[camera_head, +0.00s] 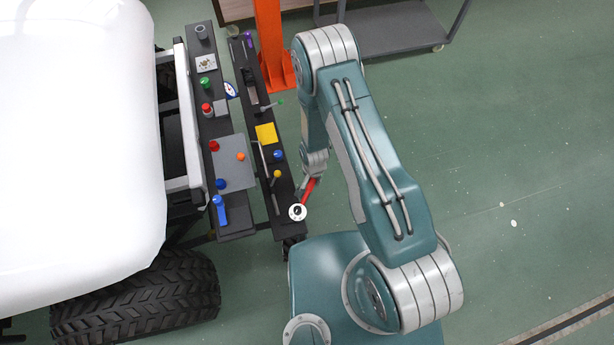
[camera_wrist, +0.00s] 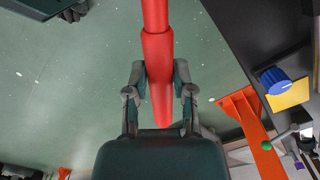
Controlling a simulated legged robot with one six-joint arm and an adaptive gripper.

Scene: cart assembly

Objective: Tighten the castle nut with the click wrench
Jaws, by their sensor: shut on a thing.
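The click wrench shows as a red handle (camera_wrist: 159,52) running up the middle of the wrist view. My gripper (camera_wrist: 160,78) is shut on this handle, with one finger on each side. In the head view the red handle (camera_head: 309,190) hangs below my gripper (camera_head: 314,172), and a round white and black end (camera_head: 297,211) shows at its lower left, at the lower end of the narrow dark rail. I cannot make out the castle nut for sure in either view.
A narrow dark rail (camera_head: 262,150) with knobs, levers and a yellow block (camera_head: 266,133) stands left of my arm. Beyond it are a wider dark panel (camera_head: 207,130) and a white vehicle (camera_head: 80,130). An orange post (camera_head: 270,40) stands behind.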

